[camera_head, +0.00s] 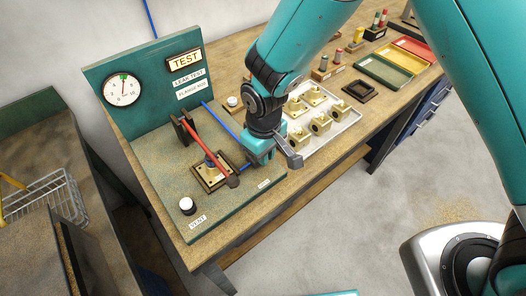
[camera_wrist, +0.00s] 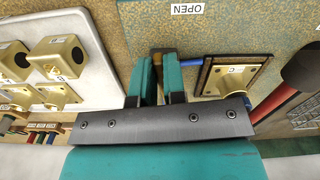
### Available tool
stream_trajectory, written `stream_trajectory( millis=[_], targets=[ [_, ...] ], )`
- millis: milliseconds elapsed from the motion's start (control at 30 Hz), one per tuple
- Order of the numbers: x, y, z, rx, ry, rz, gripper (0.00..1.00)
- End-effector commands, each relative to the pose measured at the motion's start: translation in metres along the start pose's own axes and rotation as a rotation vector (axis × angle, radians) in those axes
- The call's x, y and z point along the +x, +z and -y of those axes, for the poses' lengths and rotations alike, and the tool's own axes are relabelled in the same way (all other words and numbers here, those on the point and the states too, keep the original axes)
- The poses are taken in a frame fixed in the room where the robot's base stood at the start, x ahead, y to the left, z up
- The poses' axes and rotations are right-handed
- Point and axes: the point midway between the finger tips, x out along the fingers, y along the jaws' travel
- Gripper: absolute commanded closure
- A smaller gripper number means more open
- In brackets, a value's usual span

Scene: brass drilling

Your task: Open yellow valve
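No yellow valve can be made out in either view; my gripper covers the spot beside the "OPEN" label (camera_wrist: 187,8). My gripper (camera_head: 250,160) is low over the right part of the green test board (camera_head: 217,217), just right of the brass-coloured fixture (camera_head: 206,183). In the wrist view, my gripper's two teal fingers (camera_wrist: 160,78) stand a small gap apart. Something dark shows at their far ends, and I cannot tell whether they grip it. A blue pipe (camera_wrist: 190,68) runs from there towards the brass fixture (camera_wrist: 228,75). A red lever (camera_head: 203,149) lies across the fixture.
A pale tray (camera_head: 335,132) with several brass parts lies to the right of my gripper. A white knob (camera_head: 186,204) stands near the "VENT" label. A gauge (camera_head: 123,90) is on the upright green panel (camera_head: 150,70). Coloured trays (camera_head: 385,72) lie further right.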

Motion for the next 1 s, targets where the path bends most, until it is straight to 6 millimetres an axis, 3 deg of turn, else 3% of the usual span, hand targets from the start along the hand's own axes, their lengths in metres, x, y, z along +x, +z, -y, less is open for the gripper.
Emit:
stream_trajectory(
  millis=[400,633,667,733,1000],
  targets=[
    [0.0000,-0.0008,0.0051,0.146,-0.002,-0.001,1.00],
    [-0.0005,-0.0009,0.0053,0.147,-0.002,-0.001,1.00],
    [-0.0005,-0.0008,0.0053,0.147,-0.002,-0.001,0.81],
    [-0.0005,-0.0008,0.0051,0.147,-0.002,-0.001,0.65],
    [-0.0005,-0.0005,0.0044,0.147,-0.001,-0.001,0.63]
  ],
)
